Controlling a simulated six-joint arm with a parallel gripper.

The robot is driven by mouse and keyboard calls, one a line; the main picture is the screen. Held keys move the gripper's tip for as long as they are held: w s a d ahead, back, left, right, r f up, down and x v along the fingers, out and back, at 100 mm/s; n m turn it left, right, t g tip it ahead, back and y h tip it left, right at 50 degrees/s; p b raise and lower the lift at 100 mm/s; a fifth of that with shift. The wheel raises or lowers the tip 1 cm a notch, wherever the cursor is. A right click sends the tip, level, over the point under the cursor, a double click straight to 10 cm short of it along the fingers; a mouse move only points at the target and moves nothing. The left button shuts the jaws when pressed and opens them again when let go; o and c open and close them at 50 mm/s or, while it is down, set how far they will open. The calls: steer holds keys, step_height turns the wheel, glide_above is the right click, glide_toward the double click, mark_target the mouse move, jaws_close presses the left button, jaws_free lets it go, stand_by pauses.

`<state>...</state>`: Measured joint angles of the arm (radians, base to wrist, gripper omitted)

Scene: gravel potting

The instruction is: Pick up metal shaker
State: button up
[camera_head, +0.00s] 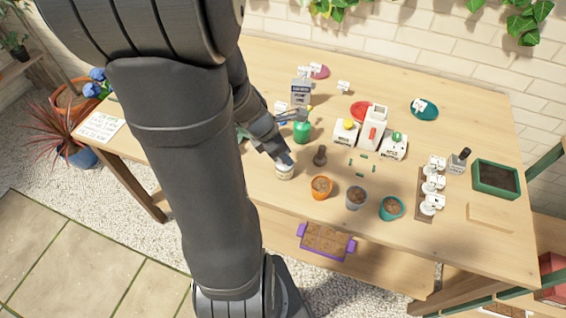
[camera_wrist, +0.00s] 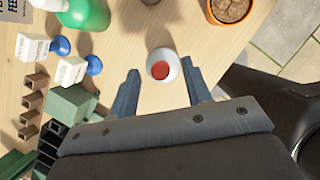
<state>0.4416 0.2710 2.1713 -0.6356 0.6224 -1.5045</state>
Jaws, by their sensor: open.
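A small pale round container (camera_head: 285,172), which seems to be the metal shaker, stands on the table below my gripper (camera_head: 281,158) in the head view. In the wrist view the container (camera_wrist: 155,55) shows from above as a whitish round shape with a red centre. It lies between and slightly beyond the fingertips of my gripper (camera_wrist: 160,72). The fingers are apart, one on each side, and do not visibly touch it. My gripper partly hides the container's top in the head view.
A green bottle (camera_head: 302,132) stands behind. Labelled items with blue knobs (camera_wrist: 75,70) lie left in the wrist view.

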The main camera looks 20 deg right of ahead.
steer(key=shift+x, duration=1.2)
jaws_close()
